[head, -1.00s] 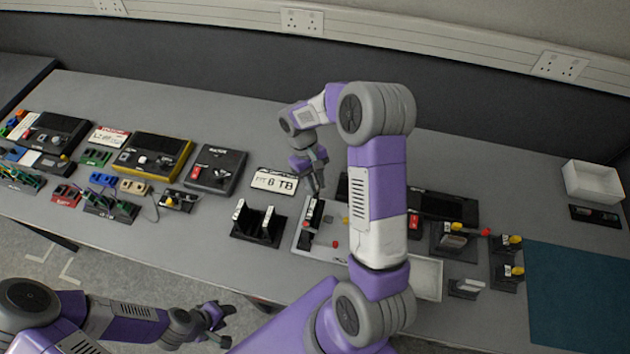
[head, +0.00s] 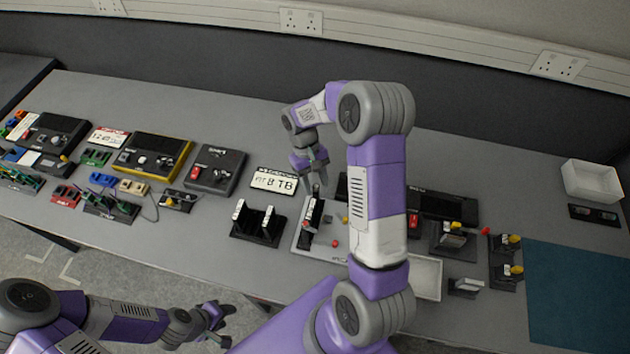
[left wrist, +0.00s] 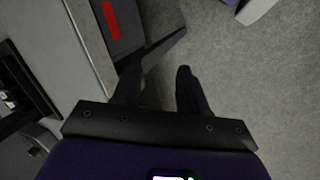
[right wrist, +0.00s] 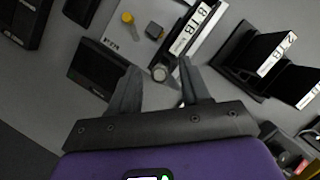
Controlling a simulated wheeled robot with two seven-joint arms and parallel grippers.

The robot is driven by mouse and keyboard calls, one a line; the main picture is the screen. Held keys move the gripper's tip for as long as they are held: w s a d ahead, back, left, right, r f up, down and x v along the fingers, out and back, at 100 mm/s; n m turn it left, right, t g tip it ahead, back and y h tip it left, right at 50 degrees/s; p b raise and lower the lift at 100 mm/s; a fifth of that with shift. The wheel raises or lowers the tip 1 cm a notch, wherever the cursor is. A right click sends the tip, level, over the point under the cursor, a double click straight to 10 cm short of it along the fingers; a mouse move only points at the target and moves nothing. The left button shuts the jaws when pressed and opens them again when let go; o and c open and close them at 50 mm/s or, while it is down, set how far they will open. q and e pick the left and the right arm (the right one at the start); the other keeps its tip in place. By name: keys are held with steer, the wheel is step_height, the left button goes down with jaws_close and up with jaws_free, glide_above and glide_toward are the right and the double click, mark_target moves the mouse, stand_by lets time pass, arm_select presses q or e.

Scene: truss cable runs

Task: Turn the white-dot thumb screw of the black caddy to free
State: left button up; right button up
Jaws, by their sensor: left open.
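A black caddy with a white label (head: 313,214) lies on a grey plate right of the middle of the bench. In the right wrist view the caddy's labelled bar (right wrist: 192,30) runs down toward my right fingers. A round grey thumb screw (right wrist: 160,72) shows at its lower end; I cannot make out a white dot. My right gripper (head: 319,188) is over the caddy's far end. Its fingers (right wrist: 158,88) are apart, one on each side of the screw, the right one closer; contact cannot be told. My left gripper (head: 224,315) is open and empty in front of the bench.
A black two-slot stand (head: 258,232) is just left of the caddy. A loose label plate (head: 273,181) lies behind it. In the right wrist view a yellow knob (right wrist: 127,17) and a dark box (right wrist: 100,70) are close by. A teal mat (head: 580,295) is at the right.

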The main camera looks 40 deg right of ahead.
steer(key=v, duration=0.7)
steer(key=shift+r+p, duration=0.25)
steer(key=shift+p, duration=0.1)
steer(key=shift+w, duration=0.15)
